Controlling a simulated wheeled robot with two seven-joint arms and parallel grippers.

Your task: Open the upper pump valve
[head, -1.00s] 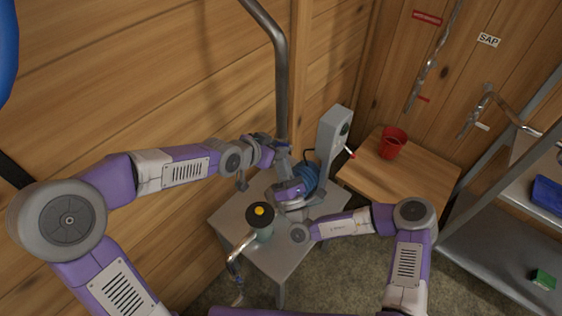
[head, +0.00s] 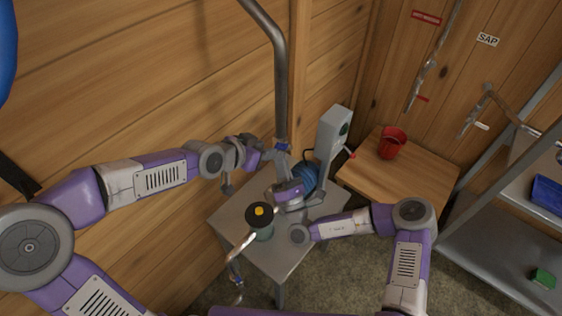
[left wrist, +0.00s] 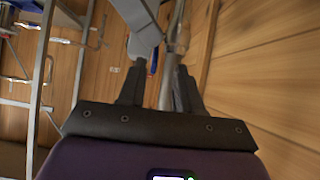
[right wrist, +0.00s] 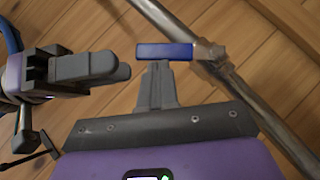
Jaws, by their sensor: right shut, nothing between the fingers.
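The upper pump valve has a blue lever handle (right wrist: 165,51) on a joint of the steel pipe (right wrist: 242,85). The handle sticks out to the side of the pipe in the right wrist view. My right gripper (right wrist: 157,68) is shut and empty, its tips right by the handle's underside; I cannot tell if they touch. In the head view the valve's blue handle (head: 283,147) is small, above my right gripper (head: 283,166). My left gripper (head: 268,155) is beside the pipe; its fingers (left wrist: 160,88) stand apart with the pipe showing beyond them.
A metal table (head: 238,212) bears a black-topped pot (head: 259,215) with a yellow knob, and a curved metal spout (head: 240,250). A grey box (head: 332,134) stands behind. A red cup (head: 392,143) sits on a wooden table (head: 400,178). A metal shelf (head: 490,235) is at right.

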